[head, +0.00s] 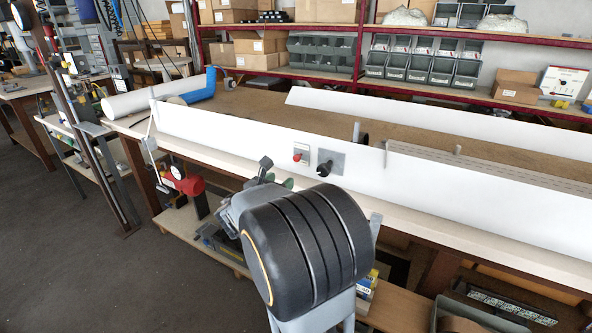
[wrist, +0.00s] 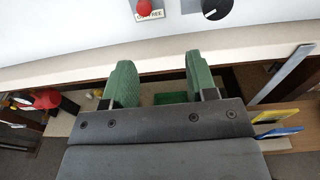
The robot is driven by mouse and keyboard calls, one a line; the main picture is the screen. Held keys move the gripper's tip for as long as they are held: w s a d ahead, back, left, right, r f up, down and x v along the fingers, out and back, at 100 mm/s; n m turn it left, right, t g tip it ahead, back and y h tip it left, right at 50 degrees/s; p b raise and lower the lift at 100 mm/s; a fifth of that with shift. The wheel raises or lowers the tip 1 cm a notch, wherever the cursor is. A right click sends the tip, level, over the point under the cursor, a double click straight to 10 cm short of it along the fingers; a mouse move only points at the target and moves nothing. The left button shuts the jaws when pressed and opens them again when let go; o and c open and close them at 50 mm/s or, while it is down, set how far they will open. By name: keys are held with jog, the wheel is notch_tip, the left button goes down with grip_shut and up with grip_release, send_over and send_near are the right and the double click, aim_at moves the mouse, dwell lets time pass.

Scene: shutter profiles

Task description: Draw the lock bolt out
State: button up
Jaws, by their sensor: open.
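In the wrist view the knob (wrist: 216,6) is cut by the top edge. A red button (head: 297,157) on a small labelled plate is just left of it. My gripper (wrist: 158,75) has two green-padded fingers, apart with nothing between them. It is in front of and below the knob, not touching it. In the head view my arm hides most of the gripper.
The white panel stands along the front of a long bench (head: 480,228). A grey upright bar (wrist: 281,74) is right of my gripper in the wrist view. A shelf below the bench holds a red tool (head: 187,182) and other items. Floor is free at the left.

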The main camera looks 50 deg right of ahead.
aim_at(296, 159)
jog(key=w+d+n, duration=0.1)
jog(key=w+d, duration=0.1)
jog(key=d, duration=0.2)
jog(key=w+d+t, duration=0.1)
jog(key=w+d, duration=0.1)
jog(key=d, duration=0.3)
jog(key=w+d+n, duration=0.1)
jog(key=w+d, duration=0.1)
jog(key=d, duration=0.2)
jog(key=shift+d+f+n+h+b, duration=0.2)
jog(key=shift+d+n+h+b, duration=0.1)
jog(key=shift+d+b, duration=0.05)
grip_shut()
